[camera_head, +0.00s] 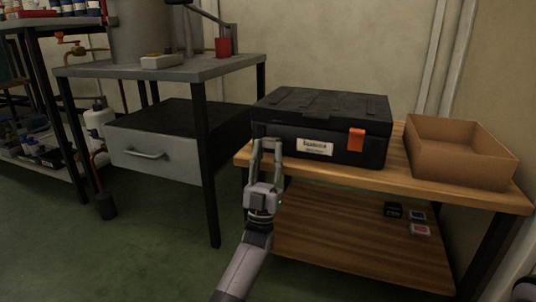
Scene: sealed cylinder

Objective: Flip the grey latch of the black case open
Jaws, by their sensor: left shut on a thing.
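The black case (320,105) sits with its lid down on the upper board of the wooden shelf. An orange latch (356,140) is on the right of its front, and a white label (314,147) is near the middle. My left gripper (267,146) is at the left part of the case front, its fingers pointing up. It is shut on the grey latch, which is mostly hidden by the fingers, so its exact position cannot be told.
An open cardboard box (460,155) stands right of the case on the wooden shelf (400,183). Small boxes (418,222) lie on the lower board. A metal table (160,69) with a grey drawer (155,154) stands to the left. Green floor is clear in front.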

